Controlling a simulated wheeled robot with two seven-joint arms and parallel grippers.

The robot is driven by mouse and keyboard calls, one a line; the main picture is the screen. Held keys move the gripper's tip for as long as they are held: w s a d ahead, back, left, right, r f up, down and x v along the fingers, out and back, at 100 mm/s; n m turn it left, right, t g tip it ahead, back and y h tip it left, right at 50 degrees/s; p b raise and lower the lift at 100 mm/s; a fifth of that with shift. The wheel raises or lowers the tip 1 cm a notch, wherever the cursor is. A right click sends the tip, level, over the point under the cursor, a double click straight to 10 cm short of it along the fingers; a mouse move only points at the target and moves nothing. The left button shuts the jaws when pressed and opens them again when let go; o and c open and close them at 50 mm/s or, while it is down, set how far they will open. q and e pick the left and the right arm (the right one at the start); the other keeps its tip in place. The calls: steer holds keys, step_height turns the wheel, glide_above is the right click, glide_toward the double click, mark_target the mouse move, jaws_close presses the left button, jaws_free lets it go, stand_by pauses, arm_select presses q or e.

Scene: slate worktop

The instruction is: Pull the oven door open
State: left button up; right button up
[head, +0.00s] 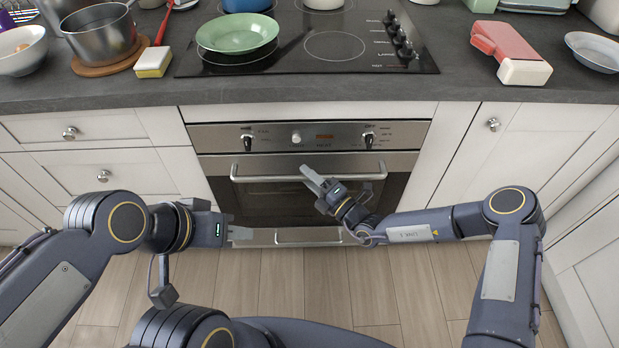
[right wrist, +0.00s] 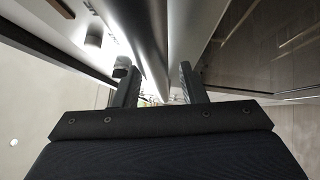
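The oven door (head: 275,202) has a dark glass front and looks closed. Its silver bar handle (head: 262,179) runs across the top of the door. My right gripper (head: 314,180) is at the middle of the handle. In the right wrist view the handle (right wrist: 150,35) passes between the two spread fingers of my right gripper (right wrist: 157,85), with a gap still showing beside it. My left gripper (head: 236,230) is in front of the lower left of the door, away from the handle; its finger opening is not clear.
The control panel (head: 310,136) with knobs is above the door. White drawers (head: 95,168) and a cabinet (head: 500,150) flank the oven. The worktop above holds a cooktop (head: 350,62), a green plate (head: 237,33) and a pot (head: 100,33). The wooden floor (head: 285,285) in front is clear.

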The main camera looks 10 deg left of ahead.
steer(key=shift+c, duration=0.5)
jaws_close()
